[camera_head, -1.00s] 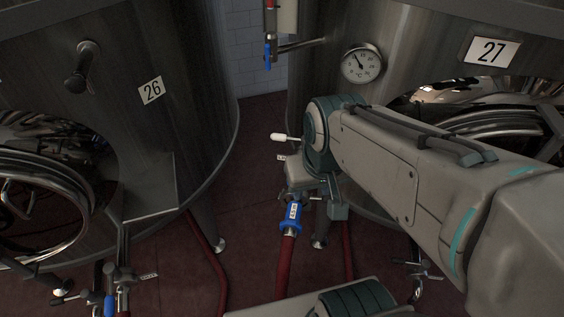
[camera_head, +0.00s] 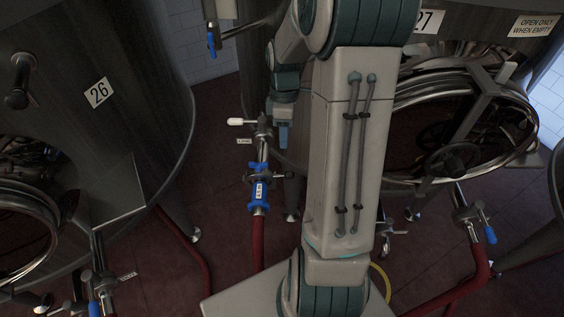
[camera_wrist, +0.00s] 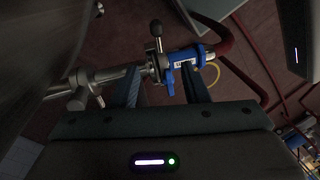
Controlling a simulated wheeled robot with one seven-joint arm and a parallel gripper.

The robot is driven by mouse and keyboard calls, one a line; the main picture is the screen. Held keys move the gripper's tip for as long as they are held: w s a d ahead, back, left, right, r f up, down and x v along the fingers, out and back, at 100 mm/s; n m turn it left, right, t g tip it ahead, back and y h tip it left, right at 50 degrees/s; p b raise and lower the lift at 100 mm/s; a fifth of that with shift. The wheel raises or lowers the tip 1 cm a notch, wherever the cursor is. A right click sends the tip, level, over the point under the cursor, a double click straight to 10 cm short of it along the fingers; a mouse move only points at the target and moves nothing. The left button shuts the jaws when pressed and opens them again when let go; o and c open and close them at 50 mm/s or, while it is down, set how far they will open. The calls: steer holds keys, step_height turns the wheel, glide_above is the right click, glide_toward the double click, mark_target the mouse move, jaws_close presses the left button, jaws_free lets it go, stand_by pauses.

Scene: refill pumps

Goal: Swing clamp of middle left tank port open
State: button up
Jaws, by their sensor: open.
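The left port of tank 27 is a metal pipe (camera_head: 262,148) with a white-handled valve (camera_head: 240,122). A blue hose coupling (camera_head: 258,192) hangs below it on a red hose. The clamp (camera_head: 264,177) sits at the joint between pipe and coupling. In the wrist view the clamp (camera_wrist: 157,62) has a dark-knobbed stem sticking up, beside the blue coupling (camera_wrist: 185,57); it appears to be around the joint. My gripper (camera_wrist: 161,77) is open and empty, its fingers on either side of the clamp in that view. In the head view my gripper (camera_head: 283,137) is just right of the pipe; contact cannot be told.
Tank 26 (camera_head: 100,150) stands at left and tank 27 (camera_head: 455,40) behind my arm, with an open round hatch (camera_head: 460,140). Another port with a blue handle (camera_head: 488,232) is at right. Red hoses (camera_head: 187,243) lie on the dark red floor.

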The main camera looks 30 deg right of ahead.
mark_target(285, 173)
steer(key=shift+n, duration=0.3)
steer(key=f, duration=0.4)
steer(key=s+f, duration=0.1)
steer(key=f, duration=0.4)
steer(key=s+f, duration=0.1)
steer(key=f, duration=0.4)
steer(key=shift+a+f, duration=0.15)
steer(key=shift+a, duration=0.25)
steer(key=shift+c, duration=0.2)
jaws_close()
